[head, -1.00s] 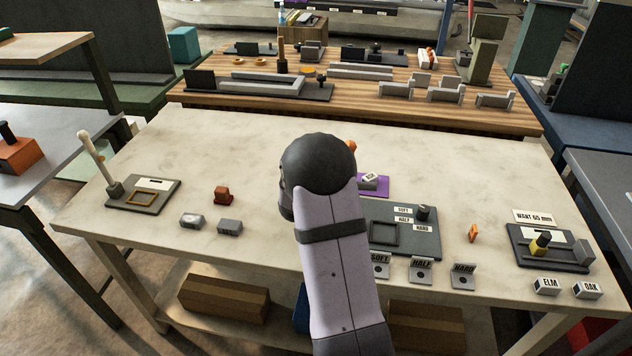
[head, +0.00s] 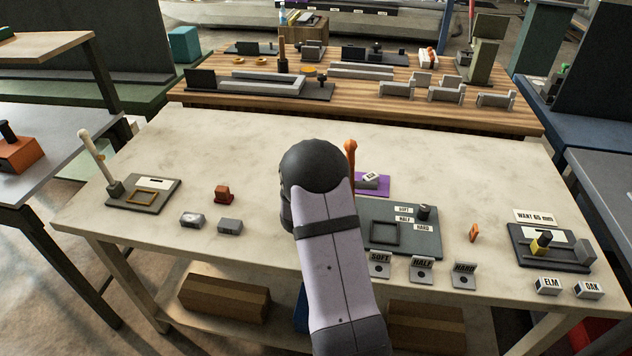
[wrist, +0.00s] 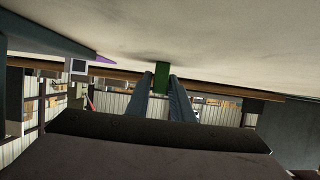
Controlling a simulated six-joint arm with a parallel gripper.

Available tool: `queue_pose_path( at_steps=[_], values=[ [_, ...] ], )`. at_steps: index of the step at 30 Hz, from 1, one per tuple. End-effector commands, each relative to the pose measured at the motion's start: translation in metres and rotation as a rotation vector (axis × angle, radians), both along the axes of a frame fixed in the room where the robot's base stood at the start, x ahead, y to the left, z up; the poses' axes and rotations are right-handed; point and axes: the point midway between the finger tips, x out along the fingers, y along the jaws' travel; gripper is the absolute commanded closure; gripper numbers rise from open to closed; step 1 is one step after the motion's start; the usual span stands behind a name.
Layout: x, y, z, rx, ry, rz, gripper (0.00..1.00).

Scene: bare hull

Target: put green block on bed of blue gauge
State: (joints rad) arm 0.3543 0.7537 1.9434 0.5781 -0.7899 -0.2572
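A green block (wrist: 161,78) shows in the wrist view between the fingertips of my gripper (wrist: 161,86), close to the pale tabletop. The fingers stand on either side of it; whether they press on it is unclear. In the head view my arm hides the gripper and the block. I cannot make out a blue gauge in either view. A purple plate (head: 383,190) with a labelled block on it lies just right of my arm, with an orange upright piece (head: 350,160) beside it.
A dark board (head: 425,225) with labels lies right of my arm, with labelled stands in front. A dark gauge (head: 550,248) with a yellow piece stands far right. A dark tray (head: 142,195) and small blocks lie left. The table's back left is clear.

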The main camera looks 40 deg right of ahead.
Motion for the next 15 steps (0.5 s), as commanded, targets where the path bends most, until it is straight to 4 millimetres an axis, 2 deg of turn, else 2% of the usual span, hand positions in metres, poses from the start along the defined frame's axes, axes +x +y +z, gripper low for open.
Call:
queue_pose_path(
  at_steps=[15],
  values=[
    [-0.0012,0.0018,0.0056,0.0,0.0,0.001,0.66]
  ],
)
